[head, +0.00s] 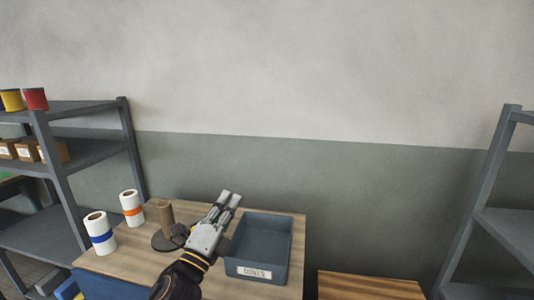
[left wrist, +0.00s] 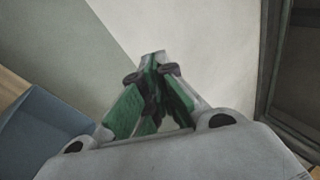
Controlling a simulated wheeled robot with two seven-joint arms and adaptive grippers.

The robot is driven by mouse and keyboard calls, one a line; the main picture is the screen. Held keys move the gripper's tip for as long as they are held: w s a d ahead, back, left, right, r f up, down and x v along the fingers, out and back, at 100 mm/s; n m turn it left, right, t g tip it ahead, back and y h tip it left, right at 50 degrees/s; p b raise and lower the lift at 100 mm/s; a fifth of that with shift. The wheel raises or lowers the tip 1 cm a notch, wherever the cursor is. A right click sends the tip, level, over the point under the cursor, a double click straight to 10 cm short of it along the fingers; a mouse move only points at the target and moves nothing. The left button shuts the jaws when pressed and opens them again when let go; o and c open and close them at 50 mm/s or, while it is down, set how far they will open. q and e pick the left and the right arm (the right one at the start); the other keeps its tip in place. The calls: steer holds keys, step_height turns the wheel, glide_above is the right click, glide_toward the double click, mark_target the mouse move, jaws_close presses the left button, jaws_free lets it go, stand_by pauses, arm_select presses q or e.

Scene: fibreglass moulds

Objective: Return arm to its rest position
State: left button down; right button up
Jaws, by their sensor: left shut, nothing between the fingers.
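My left gripper (head: 229,198) is shut and empty in the head view. It is above the wooden table, beside the left wall of the blue-grey bin, with its fingers pointing to the back wall. In the left wrist view the gripper's fingertips (left wrist: 152,62) meet, with nothing between them. My right gripper is not in view.
On the table (head: 150,262) stand a labelled blue-grey bin (head: 284,262), a brown tube on a dark base (head: 166,215), and two white rolls, one blue-banded (head: 97,226) and one orange-banded (head: 129,196). Grey shelves (head: 90,150) stand left and right (head: 480,215). The bin shows no contents.

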arm_select(q)
steer(key=s+a+f+n+g+y, duration=0.25)
steer(key=a+f+n+y, duration=0.3)
steer(key=f+n, duration=0.35)
steer(key=s+a+f+n+g+y, duration=0.1)
steer(key=a+f+n+g+y, duration=0.45)
steer(key=f, duration=0.55)
steer(key=s+a+f+n+g+h, duration=0.2)
steer(key=s+f+n+g, duration=0.75)
steer(key=s+f, duration=0.95)
steer(key=s+a+f+g, duration=0.1)
steer(key=s+f, duration=0.2)
steer(key=f, duration=2.8)
steer(key=s+a+f, duration=0.3)
steer(key=s+f, duration=0.7)
steer(key=s, duration=0.1)
steer(key=s+a+f+m+g, duration=0.1)
steer(key=s+a+f, duration=0.2)
steer(key=s+f, duration=0.7)
steer(key=shift+s+a, duration=0.2)
steer(key=shift+s, duration=0.2)
